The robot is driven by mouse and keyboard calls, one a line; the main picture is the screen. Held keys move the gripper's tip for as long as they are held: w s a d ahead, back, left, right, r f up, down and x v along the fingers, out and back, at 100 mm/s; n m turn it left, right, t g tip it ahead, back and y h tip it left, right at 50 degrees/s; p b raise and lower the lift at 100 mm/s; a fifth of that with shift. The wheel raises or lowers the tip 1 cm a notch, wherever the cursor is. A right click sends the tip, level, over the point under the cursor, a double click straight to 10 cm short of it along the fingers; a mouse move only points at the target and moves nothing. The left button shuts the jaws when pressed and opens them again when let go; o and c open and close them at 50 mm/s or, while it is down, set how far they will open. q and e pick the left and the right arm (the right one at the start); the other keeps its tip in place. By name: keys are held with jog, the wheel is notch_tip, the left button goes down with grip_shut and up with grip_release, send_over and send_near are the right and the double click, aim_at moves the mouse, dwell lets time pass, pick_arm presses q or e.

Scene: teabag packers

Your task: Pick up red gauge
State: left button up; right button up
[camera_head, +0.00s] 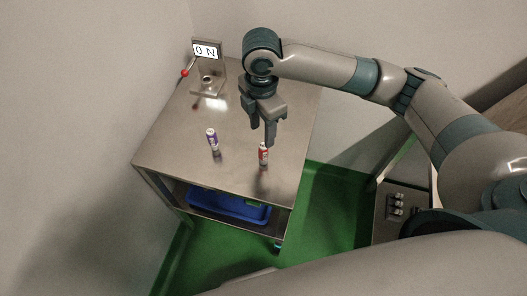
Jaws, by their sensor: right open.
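The red gauge (263,154), a small red and white cylinder, stands upright on the metal table near its front right part. My right gripper (261,136) is open, fingers pointing down, at the red gauge. One fingertip shows close to the top of the gauge. I cannot tell whether it touches. Nothing shows held between the fingers. My left gripper is not in view.
A purple and white cylinder (212,139) stands left of the red gauge on the metal table (180,150). A stand with an "ON" sign (206,51) and a red-knobbed lever (185,73) is at the back. A blue bin (228,208) sits on the lower shelf.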

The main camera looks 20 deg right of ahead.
aim_at(263, 146)
jog(key=shift+f+p, duration=0.5)
jog(key=shift+f, duration=2.3)
jog(key=shift+d+f, duration=0.1)
jog(key=shift+f, duration=0.2)
notch_tip(263, 146, down, 4)
jog(key=shift+d+r+p, duration=0.1)
jog(key=shift+p, duration=0.9)
jog(key=shift+f, duration=0.4)
jog(key=shift+c, duration=0.3)
jog(key=c, duration=1.1)
